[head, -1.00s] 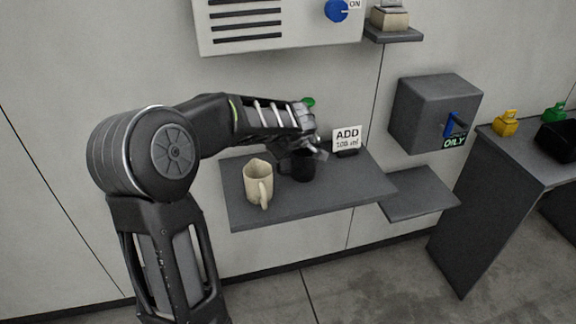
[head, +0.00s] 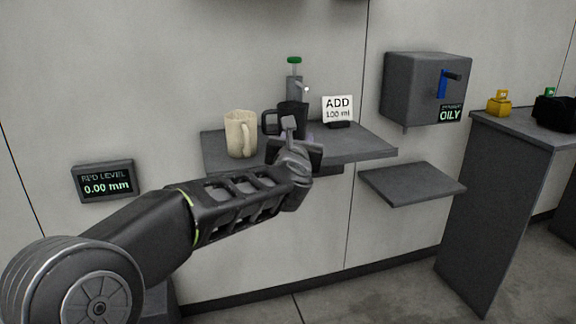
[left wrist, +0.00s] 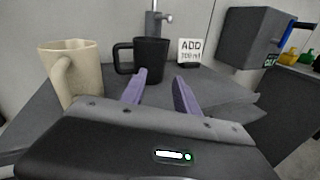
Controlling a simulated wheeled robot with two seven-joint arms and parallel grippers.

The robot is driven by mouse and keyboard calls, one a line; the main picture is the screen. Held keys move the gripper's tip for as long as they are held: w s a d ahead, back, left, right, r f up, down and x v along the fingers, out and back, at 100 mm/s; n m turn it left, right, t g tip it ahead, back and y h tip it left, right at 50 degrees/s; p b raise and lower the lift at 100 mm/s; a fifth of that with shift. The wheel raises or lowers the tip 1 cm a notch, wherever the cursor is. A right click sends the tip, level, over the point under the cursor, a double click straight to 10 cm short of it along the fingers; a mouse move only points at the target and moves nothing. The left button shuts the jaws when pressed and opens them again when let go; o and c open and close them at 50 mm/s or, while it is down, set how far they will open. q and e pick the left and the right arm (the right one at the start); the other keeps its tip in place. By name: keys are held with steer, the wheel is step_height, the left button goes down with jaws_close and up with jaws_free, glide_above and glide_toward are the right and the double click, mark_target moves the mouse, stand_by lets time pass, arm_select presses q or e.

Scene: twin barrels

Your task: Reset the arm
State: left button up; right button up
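My left gripper (head: 302,143) is in front of the wall shelf (head: 368,144) in the head view. In the left wrist view its two purple fingers (left wrist: 160,82) stand apart with nothing between them, so it is open. A black mug (head: 293,114) stands upright on the shelf beyond the fingertips, apparently apart from them; it also shows in the left wrist view (left wrist: 153,56). A cream jug (head: 236,136) stands upright to the mug's left, and also in the left wrist view (left wrist: 80,72). My right gripper is not in view.
A tap with a green top (head: 294,62) is behind the mug. An "ADD 100 ml" sign (head: 337,108) stands on the shelf. A grey box (head: 413,85) marked OILY and a lower shelf (head: 412,188) are at right. A display (head: 106,181) reads 0.00 mm.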

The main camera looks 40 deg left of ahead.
arm_select(q)
steer(key=shift+s+d+f+n+t+b, duration=0.15)
steer(key=shift+d+n+t+b, duration=0.05)
steer(key=shift+d+n, duration=0.2)
steer(key=shift+s+d+f+n+t+b, duration=0.1)
steer(key=shift+d+n+t+b, duration=0.1)
steer(key=shift+d+n, duration=0.15)
